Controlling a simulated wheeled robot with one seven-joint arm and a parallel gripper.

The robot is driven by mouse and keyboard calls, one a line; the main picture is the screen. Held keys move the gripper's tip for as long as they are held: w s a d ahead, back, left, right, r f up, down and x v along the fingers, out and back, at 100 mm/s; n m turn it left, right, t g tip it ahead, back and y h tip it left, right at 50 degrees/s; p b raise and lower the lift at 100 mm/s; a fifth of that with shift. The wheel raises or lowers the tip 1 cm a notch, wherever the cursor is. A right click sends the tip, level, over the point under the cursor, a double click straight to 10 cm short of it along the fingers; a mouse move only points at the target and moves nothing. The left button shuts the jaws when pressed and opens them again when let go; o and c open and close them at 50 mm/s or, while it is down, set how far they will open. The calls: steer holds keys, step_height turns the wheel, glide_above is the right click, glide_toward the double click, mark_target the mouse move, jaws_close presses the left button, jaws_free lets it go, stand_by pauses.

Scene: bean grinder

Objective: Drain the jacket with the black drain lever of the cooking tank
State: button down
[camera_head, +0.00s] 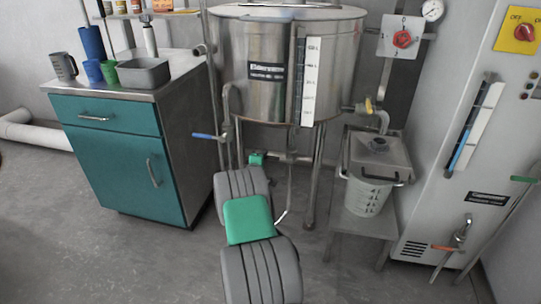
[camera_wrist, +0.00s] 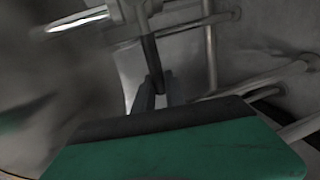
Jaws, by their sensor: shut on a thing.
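The steel cooking tank (camera_head: 285,60) stands on legs in the middle of the head view, with pipes beneath it. My gripper (camera_wrist: 154,88) is under the tank, its dark fingers closed around the lower end of the black drain lever (camera_wrist: 150,52). The lever hangs from a pipe fitting (camera_wrist: 128,12) at the top of the wrist view. In the head view, my arm covers part of the area below the tank, and I cannot make out the lever there.
A blue-handled valve (camera_head: 205,136) sticks out left of the tank legs. A teal cabinet (camera_head: 125,160) stands left. A white bucket (camera_head: 367,192) stands on a low steel stand at the right, below a yellow-handled outlet (camera_head: 368,106). A grey control cabinet (camera_head: 445,130) is far right.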

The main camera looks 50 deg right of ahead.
steer(key=shift+s+d+f, duration=0.1)
steer(key=shift+s+f, duration=0.05)
steer(key=shift+f, duration=0.05)
stand_by(0.4)
steer(key=c, duration=1.6)
jaws_free()
steer(key=shift+o, duration=1.1)
steer(key=p+v, duration=0.2)
steer(key=v, duration=0.6)
steer(key=shift+p, duration=0.4)
steer(key=shift+w, duration=0.25)
